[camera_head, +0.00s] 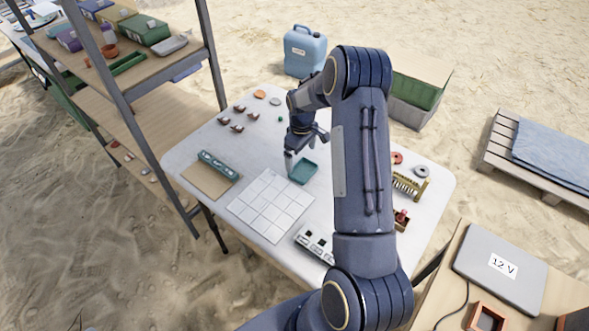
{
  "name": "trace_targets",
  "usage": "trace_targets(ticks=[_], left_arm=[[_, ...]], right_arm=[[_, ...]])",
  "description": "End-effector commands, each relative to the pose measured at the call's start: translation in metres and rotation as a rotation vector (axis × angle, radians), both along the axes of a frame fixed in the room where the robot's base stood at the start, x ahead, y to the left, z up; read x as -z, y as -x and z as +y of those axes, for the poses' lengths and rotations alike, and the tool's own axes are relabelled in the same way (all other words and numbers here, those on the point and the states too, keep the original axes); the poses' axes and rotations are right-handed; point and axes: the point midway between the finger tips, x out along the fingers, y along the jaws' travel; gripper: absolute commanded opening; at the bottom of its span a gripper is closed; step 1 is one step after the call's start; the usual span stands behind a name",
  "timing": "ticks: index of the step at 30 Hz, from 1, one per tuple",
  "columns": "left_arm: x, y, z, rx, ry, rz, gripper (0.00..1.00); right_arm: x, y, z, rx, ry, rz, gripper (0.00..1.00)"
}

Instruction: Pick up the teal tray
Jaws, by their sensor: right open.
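The teal tray (303,172) is a small, shallow, rectangular tray lying on the white table (186,156), just beyond the white gridded mat. My right gripper (305,160) is open and points down at the tray's far left side, with its fingers close over or beside the rim. I cannot tell whether the fingers touch the tray. Nothing shows between the fingers. My right arm covers the part of the table to the right of the tray. My left gripper is not in view.
A white gridded mat (270,205) lies in front of the tray. A teal slotted block (219,166) stands to the left. Several small brown pieces (238,117) sit at the back left. A brass-coloured rack (409,185) is at the right.

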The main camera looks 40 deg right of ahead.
Motion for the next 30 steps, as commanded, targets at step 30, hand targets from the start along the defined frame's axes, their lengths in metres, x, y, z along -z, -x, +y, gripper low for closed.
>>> trace_targets(ticks=[30], left_arm=[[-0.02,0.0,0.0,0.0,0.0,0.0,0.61]], right_arm=[[0.059,0.009,-0.002,0.002,-0.001,-0.001,0.61]])
